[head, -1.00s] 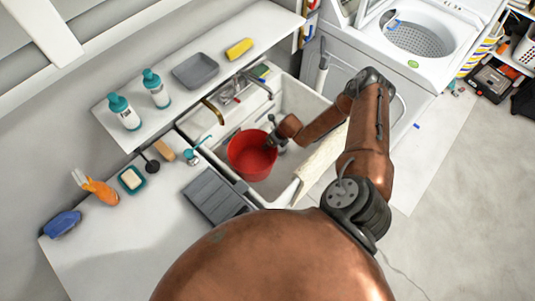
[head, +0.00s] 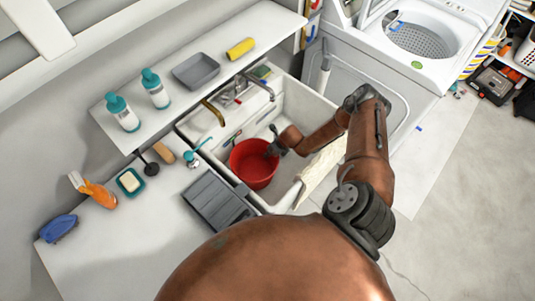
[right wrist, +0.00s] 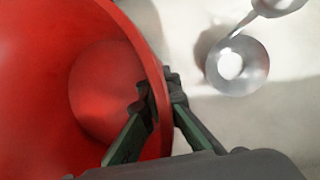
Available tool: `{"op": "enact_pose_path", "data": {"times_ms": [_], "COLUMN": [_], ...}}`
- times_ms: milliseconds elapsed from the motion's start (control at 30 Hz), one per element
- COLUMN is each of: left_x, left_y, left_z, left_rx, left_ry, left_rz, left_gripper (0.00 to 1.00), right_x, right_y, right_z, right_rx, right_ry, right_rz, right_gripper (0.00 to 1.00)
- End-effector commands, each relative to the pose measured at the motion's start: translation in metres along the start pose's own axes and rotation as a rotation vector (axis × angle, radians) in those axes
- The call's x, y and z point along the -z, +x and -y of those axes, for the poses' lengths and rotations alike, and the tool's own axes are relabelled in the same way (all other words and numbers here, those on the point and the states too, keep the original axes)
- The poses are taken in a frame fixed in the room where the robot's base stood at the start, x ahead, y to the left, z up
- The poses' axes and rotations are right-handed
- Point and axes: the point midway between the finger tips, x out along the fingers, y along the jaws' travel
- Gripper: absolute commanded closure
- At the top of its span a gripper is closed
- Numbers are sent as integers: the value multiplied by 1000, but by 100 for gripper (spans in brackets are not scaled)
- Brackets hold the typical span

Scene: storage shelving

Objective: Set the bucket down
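The red bucket (head: 252,168) is upright inside the white sink (head: 299,110). It also fills the left of the right wrist view (right wrist: 85,85). My right gripper (head: 272,149) is at the bucket's right rim. In the right wrist view the right gripper's fingers (right wrist: 164,92) straddle the rim, one inside and one outside, and are closed on it. The bucket looks empty. Its base is hidden, so I cannot tell whether it touches the sink floor. My left gripper is not in view.
A metal drain fitting (right wrist: 230,63) shows beside the bucket. The shelf (head: 215,50) holds bottles and a grey tray.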

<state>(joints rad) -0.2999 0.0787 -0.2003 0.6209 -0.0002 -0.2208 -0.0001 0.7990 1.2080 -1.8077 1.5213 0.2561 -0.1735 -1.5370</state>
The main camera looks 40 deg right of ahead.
Motion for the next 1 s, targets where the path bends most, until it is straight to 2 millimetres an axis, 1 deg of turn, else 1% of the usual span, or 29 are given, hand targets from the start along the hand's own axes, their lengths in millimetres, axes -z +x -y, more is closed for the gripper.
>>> {"op": "enact_pose_path", "data": {"times_ms": [267,300,567,867,967,1000], "left_x": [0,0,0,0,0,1], "left_y": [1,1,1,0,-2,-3], "left_z": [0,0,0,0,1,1], "left_rx": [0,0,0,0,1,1], "left_ry": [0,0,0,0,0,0], "left_rz": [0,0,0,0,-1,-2], "left_gripper": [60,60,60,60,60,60], "right_x": [1,2,2,1,-2,-5], "right_y": [4,4,4,3,-5,-11], "right_z": [1,1,1,1,-1,-1], "right_rx": [0,1,0,0,-1,0], "right_ry": [0,0,0,0,0,0], "right_rz": [1,0,0,1,1,1], "right_gripper": [100,96,78,78,78,78]}}
